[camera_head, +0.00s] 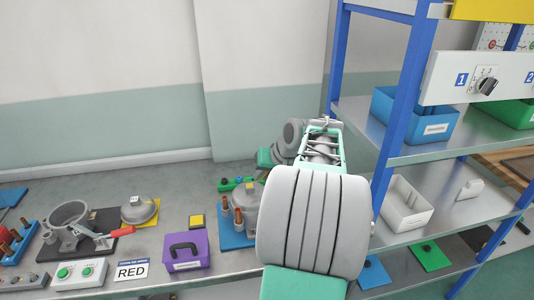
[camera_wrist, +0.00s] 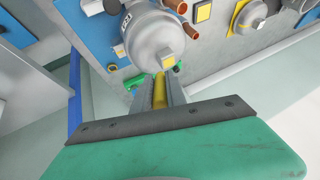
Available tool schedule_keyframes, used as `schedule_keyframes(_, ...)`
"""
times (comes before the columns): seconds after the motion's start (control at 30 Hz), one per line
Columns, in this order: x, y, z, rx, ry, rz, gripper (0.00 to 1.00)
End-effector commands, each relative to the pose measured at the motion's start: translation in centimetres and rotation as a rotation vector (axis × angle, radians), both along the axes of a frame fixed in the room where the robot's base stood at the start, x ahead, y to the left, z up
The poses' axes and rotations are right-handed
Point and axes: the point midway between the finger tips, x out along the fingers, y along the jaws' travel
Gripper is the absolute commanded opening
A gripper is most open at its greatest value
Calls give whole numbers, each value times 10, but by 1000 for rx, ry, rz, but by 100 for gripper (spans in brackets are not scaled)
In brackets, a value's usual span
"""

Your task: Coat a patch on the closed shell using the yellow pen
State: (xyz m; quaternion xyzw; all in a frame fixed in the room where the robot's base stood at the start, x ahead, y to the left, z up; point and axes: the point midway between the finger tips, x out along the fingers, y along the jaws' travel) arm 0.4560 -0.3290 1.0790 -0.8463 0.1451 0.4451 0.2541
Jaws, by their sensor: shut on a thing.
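The closed shell (camera_head: 243,212) is a grey metal dome on a blue mat, with copper stubs around it. My arm hides its right side in the head view. In the wrist view the shell (camera_wrist: 150,40) fills the upper middle, with a small pale yellowish square (camera_wrist: 168,62) on its near end. My gripper (camera_wrist: 160,88) is shut on the yellow pen (camera_wrist: 159,92), which points toward the shell. The pen's tip is close to the shell's end; whether it touches cannot be told. The head view hides the fingers and the pen behind my arm.
A blue-post shelf (camera_head: 402,100) with bins rises close to my arm's right.

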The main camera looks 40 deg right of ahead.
Motion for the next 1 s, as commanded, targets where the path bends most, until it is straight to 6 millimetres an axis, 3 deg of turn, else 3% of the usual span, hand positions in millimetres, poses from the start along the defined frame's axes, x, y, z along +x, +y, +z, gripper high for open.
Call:
schedule_keyframes(0.03, 2, 1, 14, -7, -4, 5, 0)
schedule_keyframes(0.6, 8, 9, 65, -7, -6, 23, 0)
schedule_keyframes(1.0, 9, 11, 71, -6, -6, 27, 0)
